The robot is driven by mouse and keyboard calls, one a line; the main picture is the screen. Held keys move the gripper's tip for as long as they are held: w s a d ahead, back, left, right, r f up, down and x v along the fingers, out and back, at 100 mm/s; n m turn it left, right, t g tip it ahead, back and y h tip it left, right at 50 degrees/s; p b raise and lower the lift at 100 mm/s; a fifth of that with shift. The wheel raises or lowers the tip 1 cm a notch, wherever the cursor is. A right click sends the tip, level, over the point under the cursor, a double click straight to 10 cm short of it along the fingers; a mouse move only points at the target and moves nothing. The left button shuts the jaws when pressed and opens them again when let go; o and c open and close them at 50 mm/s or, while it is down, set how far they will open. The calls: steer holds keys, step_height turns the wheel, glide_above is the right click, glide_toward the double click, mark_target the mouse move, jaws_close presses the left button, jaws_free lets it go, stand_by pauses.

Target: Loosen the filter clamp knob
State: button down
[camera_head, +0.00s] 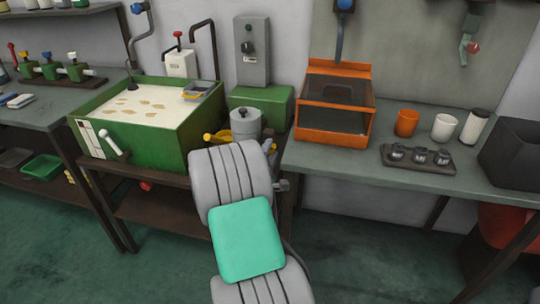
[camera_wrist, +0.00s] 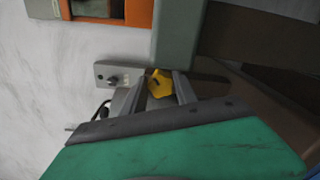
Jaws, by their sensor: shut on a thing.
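A yellow knob (camera_wrist: 160,82) sits between the two grey fingers of my gripper (camera_wrist: 164,90) in the wrist view, and the gripper is shut on it. Part of the knob is hidden by the fingers. In the head view my arm covers the gripper. A grey lidded filter canister (camera_head: 245,124) stands just behind my arm there. A yellow handle-like piece (camera_head: 213,138) shows at its left. A smaller yellow bit (camera_head: 268,146) shows at its right, and I cannot tell which one is gripped.
A green open tank (camera_head: 180,140) of pale liquid stands left of the canister. A green box (camera_head: 262,104) is behind it, below a grey control box (camera_head: 251,50). An orange-framed case (camera_head: 335,105), cups and a dark tray (camera_head: 418,158) occupy the right bench (camera_head: 365,165).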

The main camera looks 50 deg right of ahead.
steer(key=m+b, duration=0.1)
steer(key=m, duration=0.1)
steer(key=m+b, duration=0.3)
steer(key=shift+f+m, duration=0.3)
steer(key=shift+f, duration=0.05)
steer(key=m+b, duration=0.5)
steer(key=shift+f, duration=0.2)
steer(key=m+b, duration=0.4)
steer(key=b, duration=0.2)
steer(key=shift+f+m, duration=0.15)
steer(key=shift+m, duration=0.25)
steer(key=m+b, duration=0.3)
steer(key=shift+w+a+b, duration=0.1)
steer(key=shift+b, duration=0.3)
steer(key=shift+r+m+b, duration=0.25)
steer(key=shift+m+b, duration=0.55)
steer(key=c, duration=1.2)
jaws_free()
steer(key=shift+c, duration=0.2)
steer(key=shift+r, duration=0.1)
